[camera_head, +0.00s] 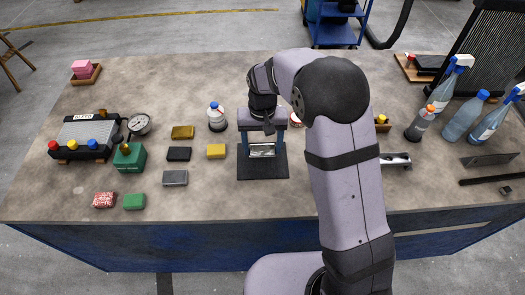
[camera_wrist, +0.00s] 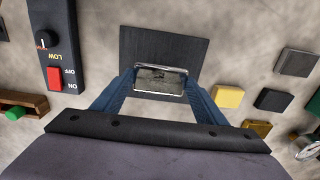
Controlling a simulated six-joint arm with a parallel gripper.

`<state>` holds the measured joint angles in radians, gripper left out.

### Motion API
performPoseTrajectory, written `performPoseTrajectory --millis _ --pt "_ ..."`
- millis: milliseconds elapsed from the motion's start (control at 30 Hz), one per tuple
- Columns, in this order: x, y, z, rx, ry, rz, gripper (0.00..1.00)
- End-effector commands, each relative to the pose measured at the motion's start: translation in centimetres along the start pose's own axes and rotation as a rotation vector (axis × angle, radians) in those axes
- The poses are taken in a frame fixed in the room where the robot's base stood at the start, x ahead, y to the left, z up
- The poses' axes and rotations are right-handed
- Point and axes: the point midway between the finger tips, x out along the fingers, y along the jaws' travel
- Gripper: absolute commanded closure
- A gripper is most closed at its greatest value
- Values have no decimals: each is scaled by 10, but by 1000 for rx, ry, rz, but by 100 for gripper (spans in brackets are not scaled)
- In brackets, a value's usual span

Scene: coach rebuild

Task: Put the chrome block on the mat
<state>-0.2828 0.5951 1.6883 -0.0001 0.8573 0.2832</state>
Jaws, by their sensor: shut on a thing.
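The chrome block (camera_head: 262,150) is shiny and silvery, and sits between the fingers of my gripper (camera_head: 263,154). It also shows in the wrist view (camera_wrist: 160,79), with one blue finger on each side of it. My gripper is shut on the block. The mat (camera_head: 262,172) is a dark flat rectangle on the table; in the wrist view the mat (camera_wrist: 160,43) extends beyond the block. The block appears over the mat in both views. I cannot tell whether it touches the mat or is slightly above it.
A yellow block (camera_head: 216,151) lies just left of the mat, with a black block (camera_head: 179,154), a grey block (camera_head: 175,177) and a gold block (camera_head: 182,132) further left. A small bottle (camera_head: 217,118) stands behind. The table in front of the mat is clear.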

Motion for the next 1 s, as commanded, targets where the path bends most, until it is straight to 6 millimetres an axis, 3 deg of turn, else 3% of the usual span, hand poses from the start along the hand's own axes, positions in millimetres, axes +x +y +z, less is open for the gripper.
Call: performPoseTrajectory --millis 300,733,767,833,1000 --pt "31 0 1 0 -2 0 66" --pt "38 0 0 0 0 0 66" --pt "38 0 0 0 -1 0 32" --pt "37 0 1 0 -1 0 15" --pt "37 0 1 0 -1 0 15"
